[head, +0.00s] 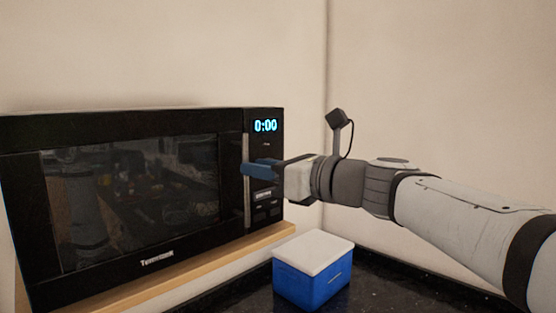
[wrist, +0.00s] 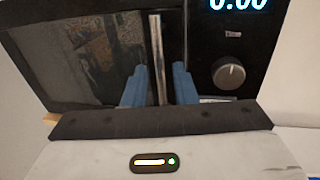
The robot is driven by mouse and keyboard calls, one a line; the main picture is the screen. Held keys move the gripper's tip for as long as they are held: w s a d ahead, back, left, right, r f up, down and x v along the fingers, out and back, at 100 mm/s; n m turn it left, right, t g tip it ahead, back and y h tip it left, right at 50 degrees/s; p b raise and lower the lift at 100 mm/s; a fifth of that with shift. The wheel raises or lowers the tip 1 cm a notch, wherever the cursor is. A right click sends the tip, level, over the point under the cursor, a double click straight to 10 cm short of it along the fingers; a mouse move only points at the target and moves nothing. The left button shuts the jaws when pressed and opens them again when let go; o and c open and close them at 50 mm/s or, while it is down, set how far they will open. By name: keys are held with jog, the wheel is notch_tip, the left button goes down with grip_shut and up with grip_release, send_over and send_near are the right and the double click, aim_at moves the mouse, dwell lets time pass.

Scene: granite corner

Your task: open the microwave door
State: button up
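The black microwave (head: 130,262) stands at the left of the head view with its door (head: 130,190) shut. Its upright silver handle (head: 246,205) is at the door's right edge, beside the control panel. My gripper (head: 260,167) reaches in from the right, at the upper part of the handle. In the wrist view, the handle (wrist: 157,60) runs between the two blue fingers of my gripper (wrist: 160,85). Gaps show on both sides of the handle, so the fingers are open around it. In the head view the near finger hides part of the handle.
The microwave rests on a wooden board (head: 180,270). A blue box with a white lid (head: 312,276) stands on the dark granite counter (head: 385,290), below my arm. Walls close in behind and to the right. The panel's knob (wrist: 228,74) is right of my fingers.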

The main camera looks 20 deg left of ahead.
jog(key=shift+p+x, duration=0.3)
jog(key=shift+x, duration=1.65)
grip_shut()
